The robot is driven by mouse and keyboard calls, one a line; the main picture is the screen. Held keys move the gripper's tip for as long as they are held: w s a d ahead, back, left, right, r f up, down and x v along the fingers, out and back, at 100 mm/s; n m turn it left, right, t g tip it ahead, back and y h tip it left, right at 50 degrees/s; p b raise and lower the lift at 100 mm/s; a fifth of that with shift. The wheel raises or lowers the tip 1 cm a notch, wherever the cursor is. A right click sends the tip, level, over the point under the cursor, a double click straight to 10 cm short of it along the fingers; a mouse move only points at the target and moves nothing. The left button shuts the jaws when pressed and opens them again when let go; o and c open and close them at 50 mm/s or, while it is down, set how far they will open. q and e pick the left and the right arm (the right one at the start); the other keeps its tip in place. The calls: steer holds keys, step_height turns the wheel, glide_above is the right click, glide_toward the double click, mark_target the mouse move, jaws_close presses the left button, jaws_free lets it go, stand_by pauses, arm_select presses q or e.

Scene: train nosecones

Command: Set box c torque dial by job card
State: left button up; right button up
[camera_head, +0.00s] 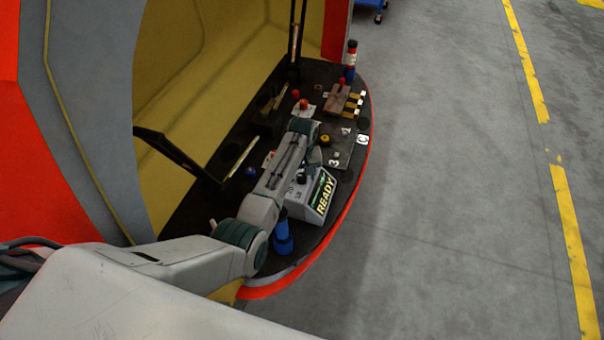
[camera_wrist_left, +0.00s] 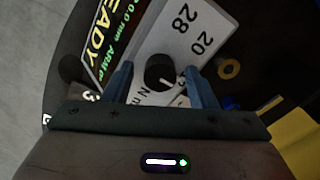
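The pale box with the READY display (camera_head: 318,198) stands on the dark curved bench. It also shows in the left wrist view (camera_wrist_left: 205,22), with 28, 20 and N m printed on its face. Its black dial (camera_wrist_left: 158,70) has a white pointer line towards the lower right of that view. My left gripper (camera_wrist_left: 162,76) is open, its two blue-grey fingers on either side of the dial, with gaps visible. In the head view the dial (camera_head: 301,177) shows beside my left arm; the fingertips are not clear there. My right gripper is not in view. No readable job card shows.
A blue cylinder (camera_head: 283,238) stands close beside the box. Open floor (camera_head: 450,200) is to the right.

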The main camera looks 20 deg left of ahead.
arm_select(q)
steer(key=c, duration=0.9)
steer(key=shift+r+n+p, duration=0.1)
steer(key=shift+n+p, duration=0.35)
steer(key=shift+n, duration=0.05)
steer(key=n+p, duration=0.2)
steer(key=n, duration=0.2)
steer(key=n+p, duration=0.1)
steer(key=n, duration=0.2)
steer(key=n+p, duration=0.1)
steer(key=n, duration=0.2)
steer(key=shift+p, duration=0.3)
steer(key=n+p, duration=0.1)
steer(key=n, duration=0.3)
steer(key=shift+n, duration=1.4)
